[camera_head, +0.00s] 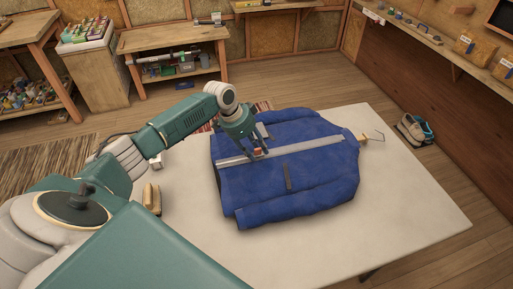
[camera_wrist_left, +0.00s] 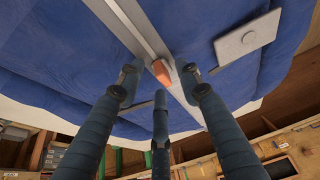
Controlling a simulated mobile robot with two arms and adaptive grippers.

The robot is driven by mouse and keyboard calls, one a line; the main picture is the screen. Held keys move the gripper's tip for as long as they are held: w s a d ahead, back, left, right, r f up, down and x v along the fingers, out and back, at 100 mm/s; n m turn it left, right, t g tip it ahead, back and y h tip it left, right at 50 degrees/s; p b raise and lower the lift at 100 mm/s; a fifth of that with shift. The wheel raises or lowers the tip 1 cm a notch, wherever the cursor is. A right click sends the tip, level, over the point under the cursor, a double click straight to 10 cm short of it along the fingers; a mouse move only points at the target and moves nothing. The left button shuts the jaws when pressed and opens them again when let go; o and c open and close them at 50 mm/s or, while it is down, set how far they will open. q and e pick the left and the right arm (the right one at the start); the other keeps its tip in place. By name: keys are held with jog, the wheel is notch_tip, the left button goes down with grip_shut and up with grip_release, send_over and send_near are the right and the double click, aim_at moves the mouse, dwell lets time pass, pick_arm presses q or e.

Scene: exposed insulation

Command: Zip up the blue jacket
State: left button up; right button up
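An orange zipper pull (camera_wrist_left: 161,72) sits on the strip near the jacket's left end in the head view. My left gripper (camera_head: 257,153) is over that end. In the left wrist view its fingers (camera_wrist_left: 160,82) are spread around the pull, with gaps at the sides. Contact with the third finger is unclear. My right gripper is out of view.
The table (camera_head: 410,210) has bare room in front and to the right of the jacket. A wooden-backed brush (camera_head: 152,197) lies at its left side. Shoes (camera_head: 415,130) stand on the floor at the right. Workbenches (camera_head: 170,39) line the back.

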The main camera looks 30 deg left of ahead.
pick_arm(q)
jog(key=shift+f, duration=0.25)
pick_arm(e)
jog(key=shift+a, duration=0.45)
pick_arm(q)
grip_shut()
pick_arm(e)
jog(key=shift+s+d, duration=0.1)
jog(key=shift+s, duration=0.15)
pick_arm(q)
jog(key=shift+w+d, duration=0.1)
jog(key=shift+d, duration=0.05)
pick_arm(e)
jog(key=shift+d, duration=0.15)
